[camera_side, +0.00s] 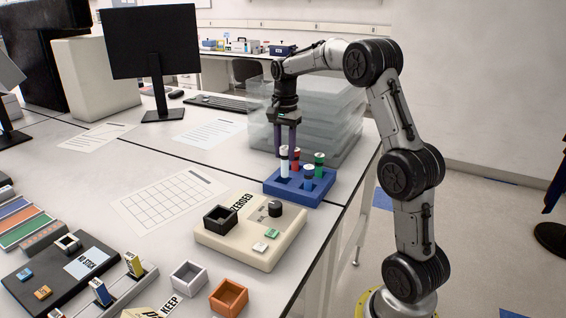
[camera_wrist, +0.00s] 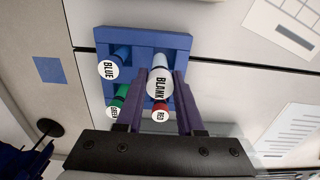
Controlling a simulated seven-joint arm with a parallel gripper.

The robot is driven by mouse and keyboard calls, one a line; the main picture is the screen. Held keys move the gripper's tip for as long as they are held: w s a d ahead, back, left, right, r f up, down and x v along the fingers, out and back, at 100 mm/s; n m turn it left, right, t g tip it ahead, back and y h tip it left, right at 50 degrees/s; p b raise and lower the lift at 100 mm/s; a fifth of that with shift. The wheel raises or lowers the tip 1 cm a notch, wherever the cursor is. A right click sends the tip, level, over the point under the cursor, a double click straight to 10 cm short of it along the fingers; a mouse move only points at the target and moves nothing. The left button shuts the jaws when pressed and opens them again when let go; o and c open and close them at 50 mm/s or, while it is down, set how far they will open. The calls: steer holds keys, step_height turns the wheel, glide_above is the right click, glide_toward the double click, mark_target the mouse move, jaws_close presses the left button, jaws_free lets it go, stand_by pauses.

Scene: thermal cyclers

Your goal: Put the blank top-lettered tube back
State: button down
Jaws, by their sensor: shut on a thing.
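The blank tube is white with "BLANK" lettered on its top, seen in the wrist view (camera_wrist: 159,84) and in the side view (camera_side: 284,160). My gripper (camera_side: 285,150) points down and is shut on this tube, with a purple finger on each side; the fingers also show in the wrist view (camera_wrist: 152,108). The tube is upright at the blue rack (camera_side: 290,196) and stands higher than the others. Whether its bottom is inside a hole is hard to tell. The rack also holds a blue tube (camera_side: 308,172), a red tube (camera_side: 296,158) and a green tube (camera_side: 319,160).
A cream device (camera_side: 250,240) marked "ZEROED" with a black box (camera_side: 220,219) stands in front of the rack. Clear stacked bins (camera_side: 325,115) stand behind it. A white box (camera_side: 188,277) and an orange box (camera_side: 229,297) are near the table's front edge. A grid sheet (camera_side: 165,197) lies left.

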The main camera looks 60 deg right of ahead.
mark_target(283, 162)
steer(key=shift+w+d+f, duration=0.1)
steer(key=shift+w+f, duration=0.1)
steer(key=shift+w+d+f, duration=0.1)
steer(key=shift+w+f, duration=0.05)
steer(key=shift+f, duration=0.8)
steer(key=shift+w+d+f, duration=0.1)
steer(key=shift+f, duration=0.85)
steer(key=shift+f, duration=0.2)
steer(key=c, duration=0.5)
jaws_free()
steer(key=shift+r, duration=0.15)
